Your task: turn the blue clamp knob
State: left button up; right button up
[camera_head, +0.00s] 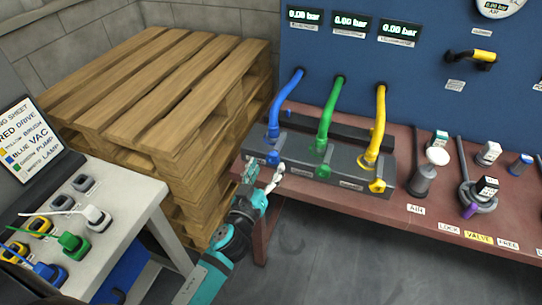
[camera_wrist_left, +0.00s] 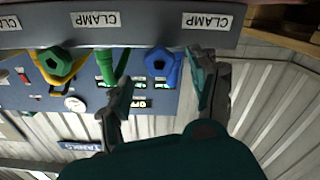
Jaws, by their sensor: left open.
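The blue clamp knob (camera_head: 273,158) is on the front of the dark clamp block (camera_head: 305,160), below the blue hose (camera_head: 287,97). My left gripper (camera_head: 263,177) is open just in front of and below this knob, near the bench's left front corner. In the left wrist view the blue knob (camera_wrist_left: 158,62) shows between the two spread fingers (camera_wrist_left: 162,82), beyond their tips or level with them; contact cannot be told. Nothing is seen held. My right gripper is not in view.
The green knob (camera_head: 323,171) and yellow knob (camera_head: 377,186) are farther right on the block, under green and yellow hoses. A wooden pallet stack (camera_head: 165,95) stands left of the bench. A white plug table (camera_head: 115,195) is at lower left. Open floor lies in front.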

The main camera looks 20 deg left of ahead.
aim_at(271, 160)
pick_arm(q)
jog(key=shift+w, duration=2)
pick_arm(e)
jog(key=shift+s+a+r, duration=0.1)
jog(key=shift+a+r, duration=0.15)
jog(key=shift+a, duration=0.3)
pick_arm(q)
jog(key=c, duration=1.2)
jog(key=shift+o, duration=0.2)
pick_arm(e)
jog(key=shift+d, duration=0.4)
